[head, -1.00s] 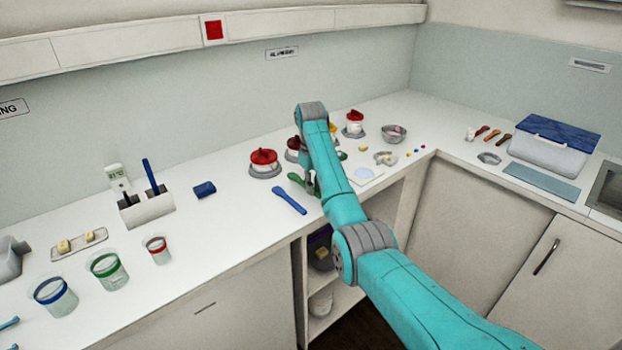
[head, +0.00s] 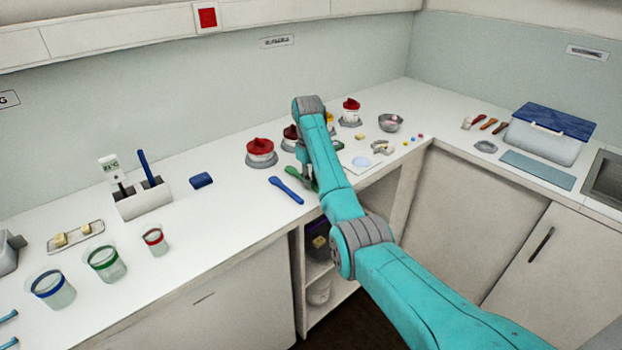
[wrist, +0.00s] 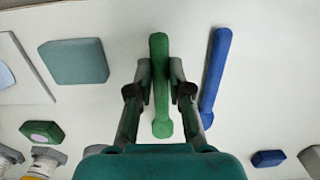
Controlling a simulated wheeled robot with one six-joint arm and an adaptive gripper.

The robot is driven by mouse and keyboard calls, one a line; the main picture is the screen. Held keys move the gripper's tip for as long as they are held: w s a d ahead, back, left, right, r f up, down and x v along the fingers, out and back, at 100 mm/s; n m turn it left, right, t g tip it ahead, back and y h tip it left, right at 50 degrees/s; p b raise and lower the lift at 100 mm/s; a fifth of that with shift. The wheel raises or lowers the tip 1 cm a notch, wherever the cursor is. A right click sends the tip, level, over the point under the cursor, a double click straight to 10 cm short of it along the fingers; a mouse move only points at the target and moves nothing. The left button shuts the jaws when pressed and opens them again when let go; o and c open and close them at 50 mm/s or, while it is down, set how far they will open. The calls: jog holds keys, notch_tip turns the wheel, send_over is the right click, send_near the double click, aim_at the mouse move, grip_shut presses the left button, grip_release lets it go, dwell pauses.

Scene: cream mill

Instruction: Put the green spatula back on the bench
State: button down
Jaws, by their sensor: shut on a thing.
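The green spatula (wrist: 159,95) lies between the two fingers of my gripper (wrist: 160,78) in the wrist view, and the gripper is shut on it. In the head view the spatula (head: 294,173) shows beside my gripper (head: 308,181), partly hidden by my arm. It is low over the white bench (head: 228,215); I cannot tell whether it touches the surface. A blue spatula (head: 286,190) lies on the bench close by, and in the wrist view it (wrist: 214,75) is to the right of the green one, apart from it.
A metal bowl (head: 390,123) and a white sheet (head: 362,165) are to the right of my arm. A blue block (head: 201,180) and a utensil holder (head: 143,199) stand left. An open shelf (head: 318,270) is below the bench edge.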

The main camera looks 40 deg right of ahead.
jog(key=shift+f, duration=0.45)
dwell(0.3)
jog(key=c, duration=1)
grip_release()
